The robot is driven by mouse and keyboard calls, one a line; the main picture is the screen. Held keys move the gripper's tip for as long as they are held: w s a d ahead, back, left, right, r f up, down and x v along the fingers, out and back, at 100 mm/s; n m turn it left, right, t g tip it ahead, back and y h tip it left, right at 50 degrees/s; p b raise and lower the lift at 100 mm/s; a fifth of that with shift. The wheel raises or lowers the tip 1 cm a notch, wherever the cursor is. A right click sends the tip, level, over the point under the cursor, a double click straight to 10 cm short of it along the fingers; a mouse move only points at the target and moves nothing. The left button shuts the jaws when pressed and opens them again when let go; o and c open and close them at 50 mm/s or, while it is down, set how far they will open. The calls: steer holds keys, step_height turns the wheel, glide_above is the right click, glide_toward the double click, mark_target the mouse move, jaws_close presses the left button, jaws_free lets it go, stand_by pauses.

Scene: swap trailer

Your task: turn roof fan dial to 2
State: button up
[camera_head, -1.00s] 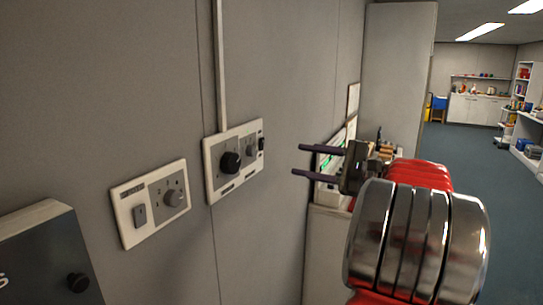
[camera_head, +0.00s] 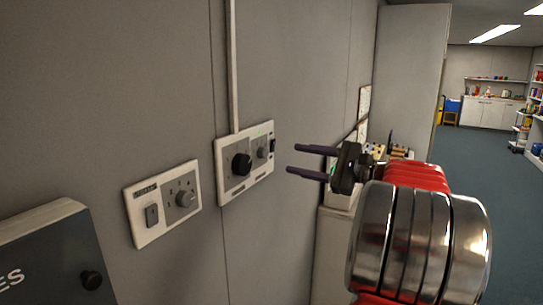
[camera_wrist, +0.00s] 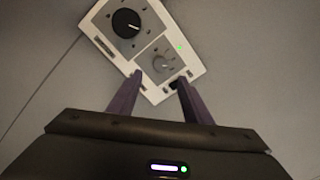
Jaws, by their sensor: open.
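Two pale wall panels carry dials, and I cannot read which is the roof fan's. The right panel (camera_head: 233,194) has a large black knob (camera_head: 241,164), a smaller grey dial (camera_head: 262,152) and a dark switch. My gripper (camera_head: 294,158) is open and empty, to the right of the right panel. In the wrist view its fingertips (camera_wrist: 158,80) point at that panel's lower edge, near its small grey dial (camera_wrist: 163,63). Contact is not visible.
A dark box (camera_head: 50,262) with a knob juts from the wall at lower left. A vertical conduit (camera_head: 233,70) rises above the right panel. A cabinet (camera_head: 408,75) stands beyond my gripper. Open floor (camera_head: 475,180) lies to the right.

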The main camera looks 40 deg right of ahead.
mark_target(266, 154)
steer(key=x, duration=0.9)
steer(key=shift+w, duration=0.1)
steer(key=shift+c, duration=0.2)
steer(key=shift+f, duration=0.1)
steer(key=c, duration=1)
